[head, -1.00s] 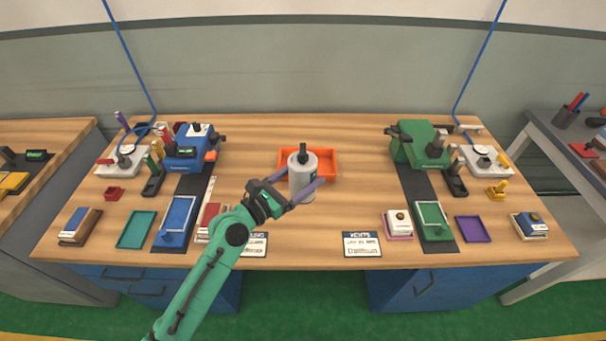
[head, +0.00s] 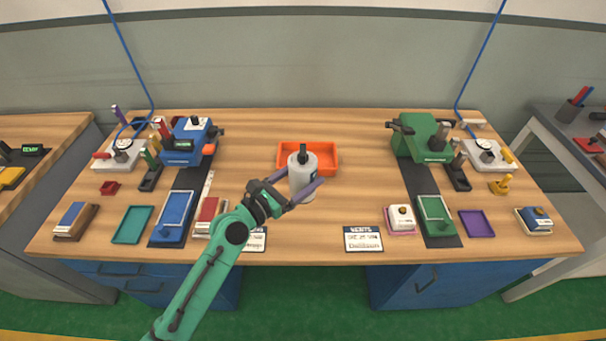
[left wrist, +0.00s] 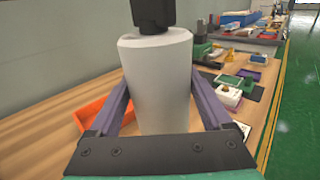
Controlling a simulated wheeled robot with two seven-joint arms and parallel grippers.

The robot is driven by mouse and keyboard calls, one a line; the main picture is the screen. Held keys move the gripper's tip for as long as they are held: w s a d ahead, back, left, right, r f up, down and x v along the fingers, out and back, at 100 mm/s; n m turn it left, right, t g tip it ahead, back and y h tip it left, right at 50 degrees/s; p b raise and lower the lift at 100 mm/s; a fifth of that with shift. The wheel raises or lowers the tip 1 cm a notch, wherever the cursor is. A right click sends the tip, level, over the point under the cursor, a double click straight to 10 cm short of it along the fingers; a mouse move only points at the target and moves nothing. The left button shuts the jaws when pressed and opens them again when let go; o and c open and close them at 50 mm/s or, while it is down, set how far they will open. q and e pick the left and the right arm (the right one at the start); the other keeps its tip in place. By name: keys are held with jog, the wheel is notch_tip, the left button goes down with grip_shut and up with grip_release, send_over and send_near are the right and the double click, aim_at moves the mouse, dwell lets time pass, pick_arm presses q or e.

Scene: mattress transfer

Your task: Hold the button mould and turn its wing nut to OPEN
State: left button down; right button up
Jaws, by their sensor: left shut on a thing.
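The button mould appears to be the light grey cylinder (head: 302,174) with a black top piece (head: 303,152), upright at the middle of the table. My left gripper (head: 304,189) is shut around its body, one finger on each side. In the left wrist view the grey cylinder (left wrist: 158,85) stands between the two purple fingers, and the black top piece (left wrist: 153,15) is cut off by the upper edge. The wing nut's position and any OPEN mark cannot be read. My right gripper is in neither view.
An orange tray (head: 328,160) lies just behind the cylinder. A blue machine (head: 183,150) stands at the left and a green one (head: 420,140) at the right. Two printed cards lie near the front edge, the right card (head: 363,239) fully visible.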

pick_arm(q)
jog(key=shift+f+b, duration=1.05)
jog(key=shift+f, duration=0.2)
jog(key=shift+f+b, duration=1.2)
jog(key=shift+f, duration=0.2)
jog(key=shift+f+b, duration=0.3)
jog(key=shift+f, duration=0.05)
jog(key=shift+f+b, duration=0.3)
jog(key=shift+f, duration=0.05)
jog(key=shift+f, duration=0.35)
jog(key=shift+f+b, duration=0.3)
jog(key=shift+b, duration=0.25)
jog(key=shift+f+b, duration=0.3)
jog(key=shift+f, duration=0.05)
jog(key=shift+f+b, duration=1.5)
jog(key=shift+f, duration=0.3)
jog(key=shift+f+b, duration=0.6)
jog(key=shift+f, duration=0.05)
